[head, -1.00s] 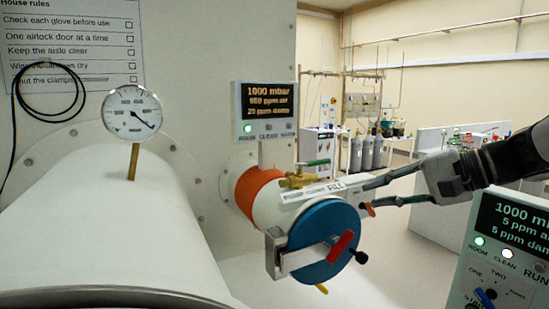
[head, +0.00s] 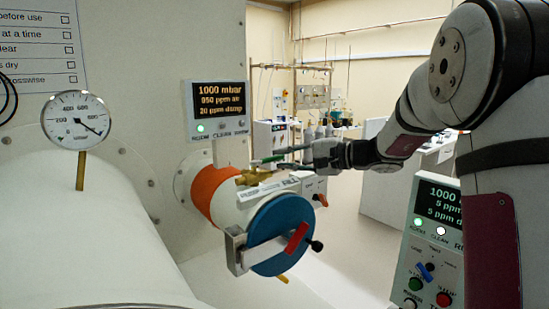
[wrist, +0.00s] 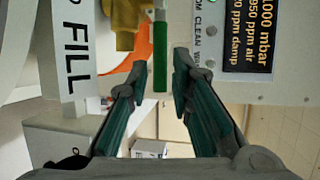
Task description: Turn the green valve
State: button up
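The green valve has a slim green lever (head: 267,160) on a brass body (head: 252,176). It sits on top of the small white port with an orange band, by a FILL label (head: 287,183). In the wrist view the green lever (wrist: 160,62) hangs down from the brass fitting (wrist: 127,18). My gripper (head: 290,157) reaches in from the right at the lever. In the wrist view my gripper (wrist: 160,66) is open, its two fingertips on either side of the lever's lower end, with a visible gap on each side.
A blue round door (head: 283,235) with a red handle (head: 297,237) closes the port below. A display panel (head: 220,106) stands just behind the valve. A pressure gauge (head: 76,120) stands at left. A control box (head: 434,245) is at right, partly behind my arm.

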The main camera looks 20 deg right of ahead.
aim_at(277, 159)
jog(key=shift+x, duration=1.85)
grip_shut()
jog(key=shift+f, duration=0.15)
